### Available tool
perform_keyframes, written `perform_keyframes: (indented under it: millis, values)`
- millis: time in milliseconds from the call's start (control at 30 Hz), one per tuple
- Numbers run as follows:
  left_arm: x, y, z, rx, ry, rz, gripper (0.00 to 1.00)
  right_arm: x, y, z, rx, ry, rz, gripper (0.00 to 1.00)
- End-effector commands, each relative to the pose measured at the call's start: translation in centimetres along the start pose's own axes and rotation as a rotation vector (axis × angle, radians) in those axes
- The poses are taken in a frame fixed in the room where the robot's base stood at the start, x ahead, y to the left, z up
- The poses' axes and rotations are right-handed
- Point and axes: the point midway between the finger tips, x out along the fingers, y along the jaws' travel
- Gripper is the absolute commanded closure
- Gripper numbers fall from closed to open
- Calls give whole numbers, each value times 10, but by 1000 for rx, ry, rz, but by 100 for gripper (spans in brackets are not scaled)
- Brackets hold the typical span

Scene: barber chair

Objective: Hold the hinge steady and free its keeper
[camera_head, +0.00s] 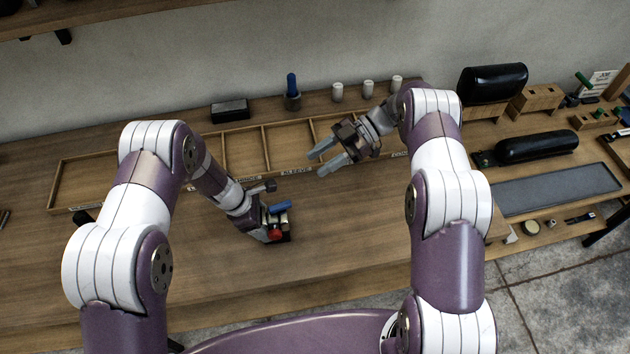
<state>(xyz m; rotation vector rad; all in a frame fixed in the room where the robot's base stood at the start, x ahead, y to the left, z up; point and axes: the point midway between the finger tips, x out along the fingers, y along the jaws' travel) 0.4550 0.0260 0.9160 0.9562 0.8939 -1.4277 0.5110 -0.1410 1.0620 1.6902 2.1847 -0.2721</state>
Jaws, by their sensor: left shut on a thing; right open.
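A small hinge assembly (284,218) sits on the wooden bench, with a dark base. A blue cylinder-like piece (281,207) lies across its top and a red rounded piece (275,234) is at its front. My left gripper (265,224) is shut on the assembly from the left and hides part of it. I cannot tell which part is the keeper. My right gripper (327,160) is open and empty, above the tray's front edge, up and to the right of the hinge and apart from it.
A divided wooden tray (110,157) with labelled compartments runs along the back of the bench (340,252). Behind it stand a black block (230,110), a blue-handled tool in a holder (292,92) and several white cylinders (368,89). Black cushions (537,147) and a grey mat (556,188) are at right.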

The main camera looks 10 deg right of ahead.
Motion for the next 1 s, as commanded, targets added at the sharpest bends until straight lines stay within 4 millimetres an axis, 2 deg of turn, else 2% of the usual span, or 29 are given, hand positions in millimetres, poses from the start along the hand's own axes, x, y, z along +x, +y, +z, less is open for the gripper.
perform_keyframes:
  millis: [33, 67, 100, 167, 200, 300, 367, 400, 467, 533, 600, 700, 800, 833, 867, 1000]
  values:
    - [-1, 0, 0, 0, -1, 1, 88, 8, 24, -31, -34, 17, 60, 55]
    - [-1, 0, 0, 0, 0, 1, 88, 12, 47, -48, -44, 22, 144, 55]
    - [-1, 0, 0, 0, 0, 1, 88, 14, 80, -70, -34, 25, 282, 55]
    - [0, 0, 0, 0, 0, 1, 88, 7, 129, -95, 27, 28, 514, 55]
    - [0, 0, 0, 0, 0, 1, 88, -3, 158, -108, 97, 34, 670, 55]
    - [0, 0, 0, 0, 0, 1, 88, -43, 204, -118, 364, 59, 1040, 55]
    - [0, 0, 0, 0, -1, 1, 88, -67, 212, -110, 587, 79, 1233, 55]
    - [0, 0, 0, 0, -1, 1, 88, -81, 208, -99, 759, 94, 1346, 55]
    - [0, 1, 0, 0, -1, 1, 88, -92, 191, -79, 1051, 116, 1483, 55]
    - [0, 1, 0, 0, -1, 1, 88, -88, 154, -54, 1435, 135, 1584, 55]
    - [0, 1, 0, 0, -1, 1, 88, -67, 108, -36, 1835, 145, 1608, 55]
    - [0, 0, 0, 0, 0, 1, 88, -24, 47, -30, 2370, 132, 1521, 55]
    - [-1, 0, 0, 0, -1, 1, 88, 15, 9, -42, 2751, 87, 1362, 55]
    - [-1, 1, 0, 0, -1, 1, 88, 23, 2, -46, 2825, 74, 1318, 55]
    - [-1, 1, 0, 0, -1, 1, 88, 29, -3, -51, -2857, -59, -1268, 55]
    - [0, 1, 0, 0, -1, 1, 88, 43, -17, -58, -2828, 7, -1136, 55]
